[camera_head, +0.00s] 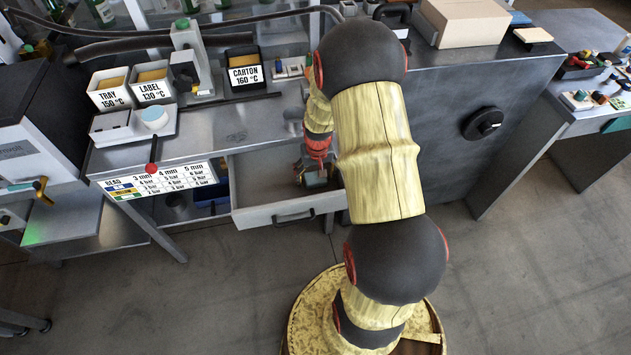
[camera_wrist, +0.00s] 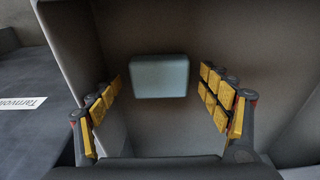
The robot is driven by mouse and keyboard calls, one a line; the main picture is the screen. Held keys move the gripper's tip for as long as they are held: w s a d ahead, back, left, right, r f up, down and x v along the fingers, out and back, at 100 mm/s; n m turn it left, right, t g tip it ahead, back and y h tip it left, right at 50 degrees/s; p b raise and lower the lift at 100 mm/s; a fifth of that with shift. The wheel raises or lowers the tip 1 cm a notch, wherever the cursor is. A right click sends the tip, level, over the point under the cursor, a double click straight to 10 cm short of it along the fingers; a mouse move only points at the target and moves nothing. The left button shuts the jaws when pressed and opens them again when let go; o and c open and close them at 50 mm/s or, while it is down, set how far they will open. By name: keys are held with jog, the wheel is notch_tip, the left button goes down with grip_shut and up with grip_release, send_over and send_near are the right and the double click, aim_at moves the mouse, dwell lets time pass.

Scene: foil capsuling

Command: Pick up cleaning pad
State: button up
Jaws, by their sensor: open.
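The cleaning pad (camera_wrist: 159,76) appears to be the pale blue-grey block in the wrist view, lying on the floor of the open drawer. My gripper (camera_wrist: 165,98) is open, with its yellow-padded fingers to the left and right of the pad in the picture and clear space on both sides. It seems to be above the pad and not touching it. In the head view my gripper (camera_head: 316,174) is over the drawer (camera_head: 262,217), and I cannot make out the pad there.
The drawer walls stand close around my gripper. Above the drawer is a grey workbench (camera_head: 225,140) with labelled bins, including the CARTON bin (camera_head: 245,75). A white parameter chart (camera_head: 160,181) hangs left of the drawer. A cardboard box (camera_head: 465,20) sits at the back right.

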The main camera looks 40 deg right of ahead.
jog(key=shift+r, duration=0.1)
jog(key=c, duration=1.3)
jog(key=shift+c, duration=0.2)
jog(key=shift+r, duration=0.1)
